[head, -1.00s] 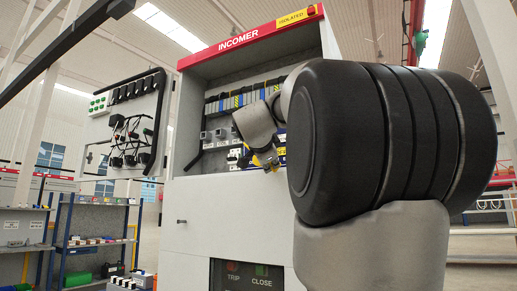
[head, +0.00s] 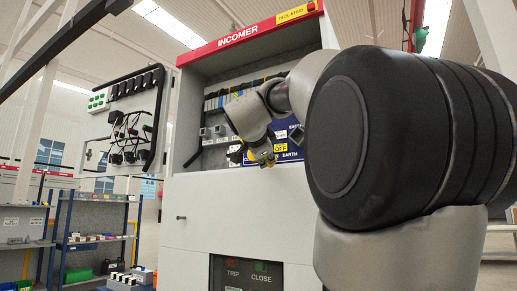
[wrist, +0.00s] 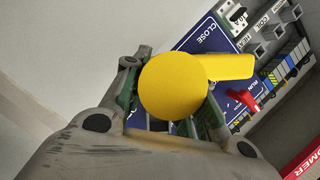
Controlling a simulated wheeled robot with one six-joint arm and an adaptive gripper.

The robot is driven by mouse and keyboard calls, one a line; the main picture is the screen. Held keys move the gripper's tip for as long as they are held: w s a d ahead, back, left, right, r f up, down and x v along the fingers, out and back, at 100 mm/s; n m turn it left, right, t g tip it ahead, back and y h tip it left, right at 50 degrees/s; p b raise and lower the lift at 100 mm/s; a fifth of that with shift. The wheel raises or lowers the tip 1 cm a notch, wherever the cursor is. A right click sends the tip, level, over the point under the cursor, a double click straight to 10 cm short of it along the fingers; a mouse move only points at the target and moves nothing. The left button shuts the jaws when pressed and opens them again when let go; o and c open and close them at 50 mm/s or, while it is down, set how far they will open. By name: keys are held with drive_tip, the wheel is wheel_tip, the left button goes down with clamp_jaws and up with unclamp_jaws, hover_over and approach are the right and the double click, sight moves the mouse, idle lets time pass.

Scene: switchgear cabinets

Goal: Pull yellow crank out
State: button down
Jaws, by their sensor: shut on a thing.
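The yellow crank (wrist: 222,68) shows in the wrist view as a round yellow knob with a flat arm reaching to the right. My gripper (wrist: 172,98) is shut on it, with a finger on either side of the round part. In the head view my gripper (head: 263,157) is in front of the open upper compartment, with yellow at its tip. The blue panel (wrist: 203,38), marked CLOSE, lies behind the crank in the wrist view. The crank's far end is hidden, so I cannot tell whether it still sits in a socket.
The INCOMER cabinet (head: 225,75) has terminal rows and a blue panel (head: 291,150) inside. Its open door (head: 127,118) stands to the left. A red handle (wrist: 246,97) is close to the crank's arm. Shelves (head: 95,230) stand further left.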

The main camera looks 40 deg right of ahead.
drive_tip(key=shift+s+a, duration=0.35)
drive_tip(key=shift+a, duration=0.45)
drive_tip(key=shift+s+a, duration=0.3)
drive_tip(key=shift+a, duration=0.6)
drive_tip(key=shift+s+a, duration=0.35)
drive_tip(key=shift+a, duration=0.55)
drive_tip(key=shift+s+a, duration=0.35)
drive_tip(key=shift+a, duration=0.55)
drive_tip(key=shift+s+a, duration=0.35)
drive_tip(key=shift+a, duration=0.55)
